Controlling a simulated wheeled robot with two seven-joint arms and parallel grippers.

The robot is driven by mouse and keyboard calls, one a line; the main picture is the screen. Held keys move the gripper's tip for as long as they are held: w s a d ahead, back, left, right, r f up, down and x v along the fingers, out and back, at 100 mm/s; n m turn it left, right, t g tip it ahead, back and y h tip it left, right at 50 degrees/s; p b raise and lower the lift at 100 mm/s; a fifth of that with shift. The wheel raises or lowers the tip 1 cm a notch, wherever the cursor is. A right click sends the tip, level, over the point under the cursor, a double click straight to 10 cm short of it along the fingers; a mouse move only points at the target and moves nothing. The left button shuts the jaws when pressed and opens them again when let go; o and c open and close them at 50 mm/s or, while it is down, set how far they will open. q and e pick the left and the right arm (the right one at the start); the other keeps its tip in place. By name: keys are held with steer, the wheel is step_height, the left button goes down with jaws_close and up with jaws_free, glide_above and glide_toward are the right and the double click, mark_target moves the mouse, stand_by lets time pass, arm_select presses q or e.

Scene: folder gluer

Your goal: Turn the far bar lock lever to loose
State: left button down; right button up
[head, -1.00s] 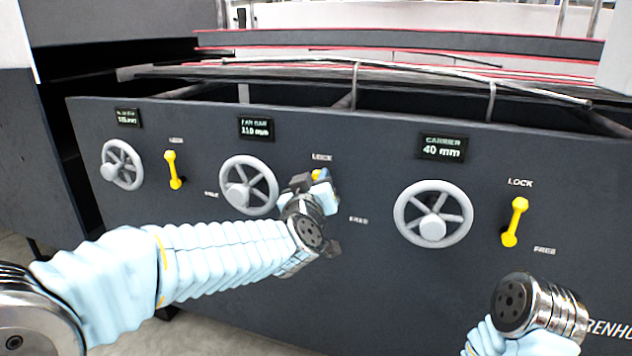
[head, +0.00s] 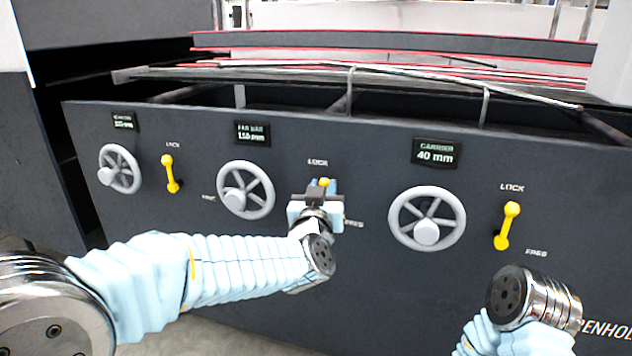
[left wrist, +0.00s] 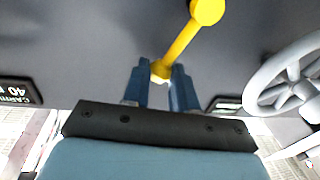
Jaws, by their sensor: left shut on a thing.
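The far bar lock lever (head: 324,182) is yellow and sits on the dark panel right of the far bar handwheel. In the head view only its top end shows; my gripper hides the rest. In the left wrist view, which is upside down, the lever (left wrist: 180,42) runs slantwise, with its larger round end away from my fingers. My left gripper (head: 322,190) is at the lever's upper end. In the left wrist view its blue fingers (left wrist: 160,85) stand on both sides of the lever's small end and are shut on it. My right gripper is not in view.
The far bar handwheel (head: 245,189) is close left of my left gripper. The carrier handwheel (head: 426,219) and another yellow lever (head: 507,226) are to the right. A further handwheel (head: 119,169) and lever (head: 170,174) are at the left. LOCK and FREE labels flank the levers.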

arm_select(q)
steer(key=d+f+m, duration=0.1)
steer(key=m, duration=0.1)
steer(key=d+m, duration=0.1)
steer(key=m, duration=0.1)
steer(key=s+d+f+m+h+p, duration=0.1)
steer(key=m, duration=0.2)
steer(key=shift+d+f+t, duration=0.1)
steer(key=shift+f+t, duration=0.2)
steer(key=shift+f, duration=0.05)
steer(key=m, duration=0.1)
steer(key=f+m, duration=0.1)
steer(key=m, duration=0.1)
steer(key=shift+s+d+f+h, duration=0.2)
steer(key=shift+d+f+h, duration=0.05)
steer(key=shift+d+h, duration=0.15)
steer(key=shift+s+d+f+m+h+b, duration=0.1)
steer(key=shift+f+m+h+b, duration=0.2)
steer(key=shift+m, duration=0.45)
steer(key=shift+w+d+f+m+h+b, duration=0.15)
steer(key=shift+f+m, duration=0.3)
steer(key=shift+m, duration=0.25)
steer(key=shift+s+d+f+m+h+b, duration=0.1)
steer(key=shift+s+f+m+b, duration=0.2)
steer(key=shift+m, duration=0.45)
steer(key=shift+w+f, duration=0.1)
steer(key=shift+w, duration=0.05)
steer(key=c, duration=0.9)
jaws_free()
